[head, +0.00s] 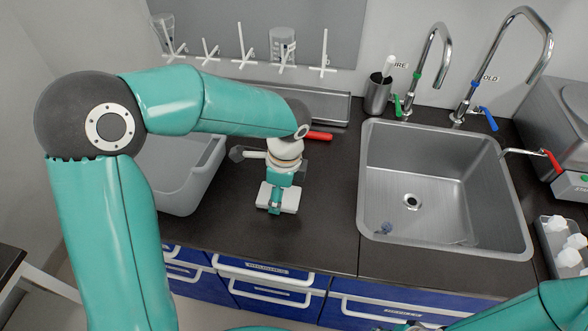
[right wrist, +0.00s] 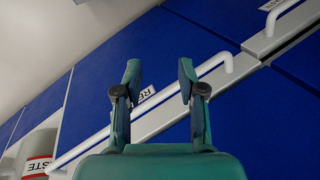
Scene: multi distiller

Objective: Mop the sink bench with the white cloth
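My left arm reaches over the dark sink bench (head: 325,215) in the head view. My left gripper (head: 275,207) points down near the bench's front, left of the sink. A small piece of white cloth (head: 289,201) sticks out on both sides of its fingers, low at the bench surface. The fingers look shut on it; the part between them is hidden. My right gripper (right wrist: 158,80) is open and empty in the right wrist view, facing the blue drawer fronts (right wrist: 150,60) and a white handle. In the head view only my right arm shows, at the lower right.
The steel sink (head: 385,190) has a small blue-grey item (head: 385,228) inside. Taps (head: 413,85) and a brush holder (head: 377,95) stand behind it. A grey tub (head: 190,190) is at the left, a drying rack (head: 245,62) on the wall. A tray of white items (head: 567,250) lies right.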

